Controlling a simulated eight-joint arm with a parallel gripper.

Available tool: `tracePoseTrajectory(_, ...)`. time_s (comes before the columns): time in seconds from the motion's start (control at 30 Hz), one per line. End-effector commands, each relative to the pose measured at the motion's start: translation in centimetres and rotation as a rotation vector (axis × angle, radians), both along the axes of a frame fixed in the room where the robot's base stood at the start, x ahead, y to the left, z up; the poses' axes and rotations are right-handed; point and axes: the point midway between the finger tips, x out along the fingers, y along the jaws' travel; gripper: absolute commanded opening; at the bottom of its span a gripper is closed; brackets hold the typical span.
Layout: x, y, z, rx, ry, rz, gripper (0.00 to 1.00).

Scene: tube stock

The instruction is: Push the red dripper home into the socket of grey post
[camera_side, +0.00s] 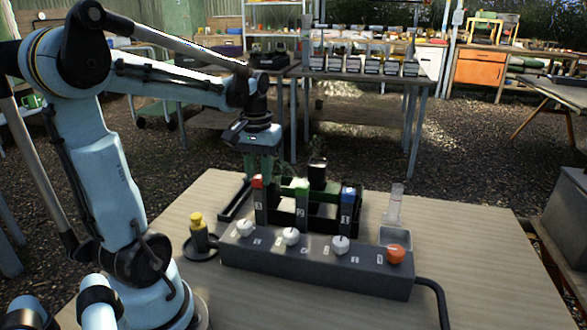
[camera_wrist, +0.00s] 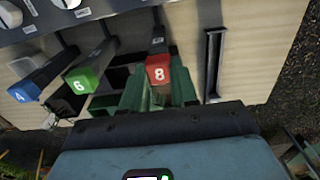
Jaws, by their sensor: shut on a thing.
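The red dripper (camera_side: 258,181) shows as a red block at the top of the left dark grey post (camera_side: 261,207). In the wrist view the red dripper (camera_wrist: 157,72) faces me with a white 8. My gripper (camera_wrist: 160,92) has its green fingers shut right at this red block; the exact contact is partly hidden. In the side view my gripper (camera_side: 262,172) points down just behind and above it. The socket is hidden, and I cannot tell how deep the dripper sits.
Posts with green (camera_side: 301,187) and blue (camera_side: 348,193) tops stand to the right. A black-topped piece (camera_side: 317,172) rises behind. A grey box with knobs (camera_side: 315,265) lies in front, a yellow-topped item (camera_side: 197,222) at left, a clear tube (camera_side: 394,207) at right. The table's right side is clear.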

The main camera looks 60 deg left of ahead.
Motion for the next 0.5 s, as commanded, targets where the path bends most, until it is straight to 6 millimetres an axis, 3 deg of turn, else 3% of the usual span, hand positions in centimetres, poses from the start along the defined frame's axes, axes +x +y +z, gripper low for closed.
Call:
tracePoseTrajectory(0.4,0.0,0.0,-0.41,0.0,0.0,0.0,0.0)
tracePoseTrajectory(0.43,0.0,0.0,-0.41,0.0,0.0,0.0,0.31)
tracePoseTrajectory(0.5,0.0,0.0,-0.4,0.0,0.0,0.0,0.42)
